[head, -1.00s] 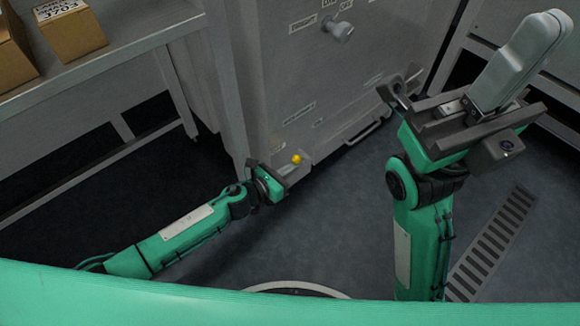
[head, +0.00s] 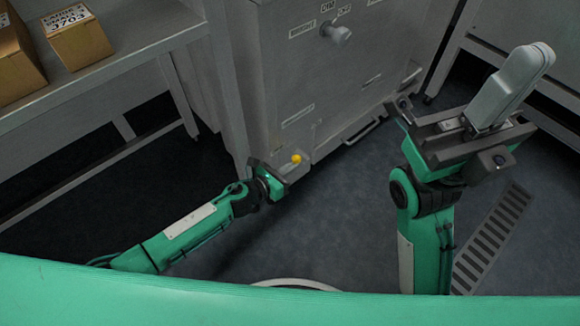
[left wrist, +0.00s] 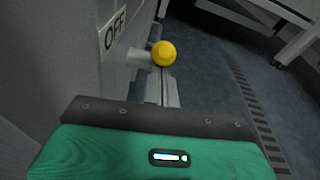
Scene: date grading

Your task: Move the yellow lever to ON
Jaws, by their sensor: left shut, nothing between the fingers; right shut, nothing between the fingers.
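The yellow ball knob (head: 296,159) of the lever sits low on the front of the grey cabinet (head: 285,75), near its left corner. In the left wrist view the yellow knob (left wrist: 163,53) is on a short grey arm beside an OFF label (left wrist: 113,31). No ON label is legible. My left gripper (head: 284,172) is shut and empty, close beside the knob; its shut fingers (left wrist: 164,88) appear just below the knob in the left wrist view. I cannot tell if they touch it. My right gripper (head: 400,108) is shut and empty, off to the right.
A grey shelf (head: 110,75) with cardboard boxes (head: 78,38) stands at the upper left. The cabinet has a round grey knob (head: 338,35) higher up and a low handle (head: 362,131). A floor grate (head: 492,238) lies at right. The floor between my arms is clear.

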